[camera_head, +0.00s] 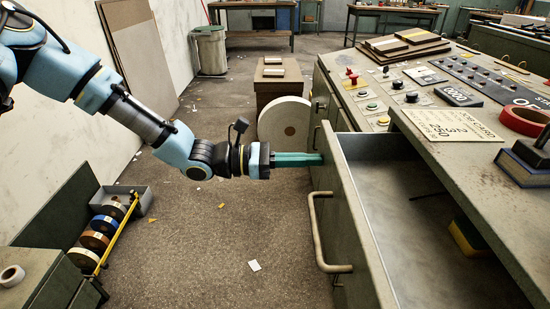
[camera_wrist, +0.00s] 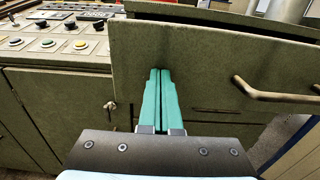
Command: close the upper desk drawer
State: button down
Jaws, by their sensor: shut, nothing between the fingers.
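The upper desk drawer (camera_head: 352,235) is pulled open and sticks out to the left from under the desktop (camera_head: 465,170). Its inside is visible in the head view. Its bar handle (camera_head: 318,235) is on the front panel, and also shows at the right of the wrist view (camera_wrist: 275,92). My gripper (camera_head: 320,159) is shut and empty. Its green fingertips are at the far end of the drawer front, away from the handle. In the wrist view the shut fingers (camera_wrist: 160,72) point at the drawer front panel (camera_wrist: 195,65). I cannot tell whether they touch it.
A control panel (camera_head: 395,88) with buttons is beyond the drawer. A paper roll (camera_head: 285,124) stands behind my gripper. A rack of tape rolls (camera_head: 104,224) is at the left. A red tape roll (camera_head: 522,120) lies on the desktop. The floor (camera_head: 220,245) before the drawer is mostly clear.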

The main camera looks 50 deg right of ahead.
aim_at(374, 174)
jog(key=x, duration=1.4)
jog(key=shift+f+b, duration=0.1)
jog(key=shift+b, duration=0.25)
jog(key=shift+s+d, duration=0.15)
jog(key=shift+d, duration=0.05)
jog(key=shift+s, duration=0.15)
jog(key=shift+s+r, duration=0.1)
jog(key=shift+r, duration=0.1)
jog(key=shift+d, duration=0.1)
